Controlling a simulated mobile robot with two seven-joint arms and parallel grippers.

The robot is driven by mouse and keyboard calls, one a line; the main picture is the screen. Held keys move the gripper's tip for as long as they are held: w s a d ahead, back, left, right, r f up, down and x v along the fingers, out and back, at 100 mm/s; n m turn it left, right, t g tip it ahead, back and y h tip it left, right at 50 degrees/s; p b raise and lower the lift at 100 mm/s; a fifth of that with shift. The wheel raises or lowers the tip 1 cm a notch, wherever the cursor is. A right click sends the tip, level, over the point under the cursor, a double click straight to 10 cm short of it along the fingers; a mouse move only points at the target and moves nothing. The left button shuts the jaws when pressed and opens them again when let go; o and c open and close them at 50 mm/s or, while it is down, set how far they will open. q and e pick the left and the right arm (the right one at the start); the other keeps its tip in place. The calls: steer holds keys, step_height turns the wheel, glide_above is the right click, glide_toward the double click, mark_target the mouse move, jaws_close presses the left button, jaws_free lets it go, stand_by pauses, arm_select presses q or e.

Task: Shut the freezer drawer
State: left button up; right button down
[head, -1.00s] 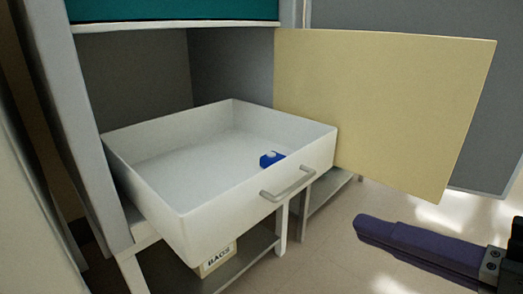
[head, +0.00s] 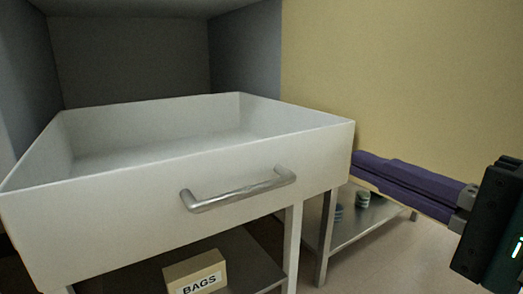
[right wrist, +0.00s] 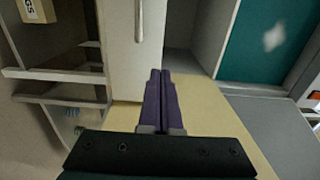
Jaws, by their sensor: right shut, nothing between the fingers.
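The white freezer drawer (head: 105,205) is pulled out of the grey compartment (head: 135,65), its metal handle (head: 238,191) on the front panel. The drawer front also shows in the right wrist view (right wrist: 122,60). The floor inside its front is hidden. My right gripper (head: 360,168) is shut and empty, its purple fingers pointing left at the drawer's front right corner. It also shows in the right wrist view (right wrist: 160,74), beside the drawer front. I cannot tell whether the tips touch it. My left gripper is not in view.
Below are metal shelves (head: 375,215) and a box marked BAGS (head: 195,272) under the drawer. Open floor shows at lower right.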

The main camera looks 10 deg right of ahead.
mark_target(296, 136)
steer(key=b+x, duration=0.3)
steer(key=x, duration=0.5)
steer(key=shift+w+f, duration=0.15)
steer(key=shift+f, duration=0.05)
steer(key=shift+w+r+b, duration=0.1)
steer(key=shift+w+b, duration=0.3)
steer(key=shift+w, duration=0.05)
steer(key=shift+a, duration=0.1)
